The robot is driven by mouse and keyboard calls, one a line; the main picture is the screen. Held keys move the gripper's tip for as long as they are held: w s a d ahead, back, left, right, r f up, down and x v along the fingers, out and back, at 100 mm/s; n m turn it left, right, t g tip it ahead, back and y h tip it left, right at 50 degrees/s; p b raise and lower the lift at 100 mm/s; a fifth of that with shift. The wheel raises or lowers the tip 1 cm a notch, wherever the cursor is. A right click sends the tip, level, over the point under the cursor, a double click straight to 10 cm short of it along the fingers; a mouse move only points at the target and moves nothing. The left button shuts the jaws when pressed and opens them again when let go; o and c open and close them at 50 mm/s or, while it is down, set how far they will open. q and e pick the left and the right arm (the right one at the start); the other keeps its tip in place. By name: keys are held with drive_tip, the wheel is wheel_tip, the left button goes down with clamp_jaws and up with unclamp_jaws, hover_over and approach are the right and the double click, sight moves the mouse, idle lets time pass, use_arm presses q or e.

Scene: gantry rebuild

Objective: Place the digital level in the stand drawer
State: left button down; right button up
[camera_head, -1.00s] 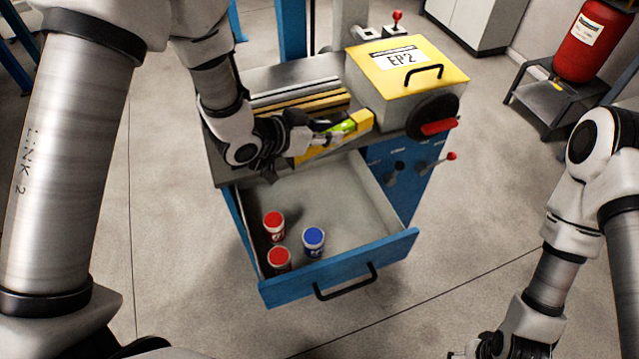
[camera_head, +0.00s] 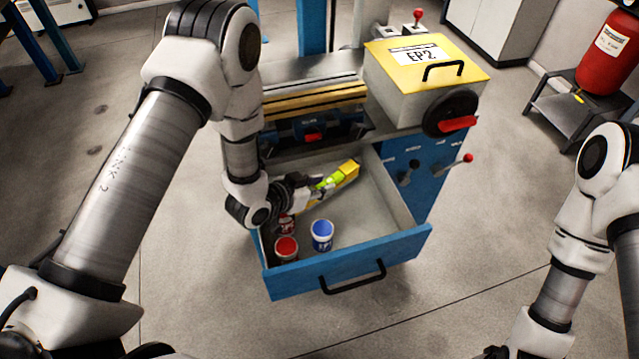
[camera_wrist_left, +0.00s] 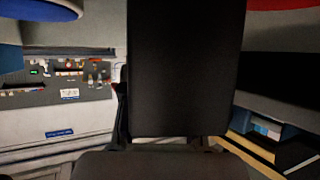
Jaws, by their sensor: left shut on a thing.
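The digital level is a yellow bar with a bright green part (camera_head: 346,173). My left gripper (camera_head: 312,190) is shut on it and holds it tilted over the open stand drawer (camera_head: 402,243). The drawer is blue-fronted with a grey inside. I cannot tell whether the level touches the drawer floor. In the left wrist view a large dark shape fills the middle, and the level cannot be made out. Only a small part of my right arm's end shows at the bottom edge of the head view, and its fingers cannot be made out.
In the drawer's front left stand a blue-lidded can (camera_head: 321,235), a red-lidded can (camera_head: 286,248) and another red can (camera_head: 287,226), partly hidden by my left gripper. The drawer's right side is clear. A yellow-topped machine housing (camera_head: 412,85) stands above, behind right.

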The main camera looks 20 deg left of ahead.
use_arm(q)
drive_tip(key=shift+f, duration=0.1)
drive_tip(key=c, duration=0.9)
unclamp_jaws()
drive_tip(key=shift+o, duration=0.2)
drive_tip(key=shift+r, duration=0.2)
drive_tip(key=shift+s+a, duration=0.2)
drive_tip(key=shift+s, duration=0.05)
drive_tip(key=b+v, duration=0.1)
drive_tip(key=v, duration=1)
drive_tip(key=shift+s+b, duration=0.15)
drive_tip(key=shift+b, duration=0.2)
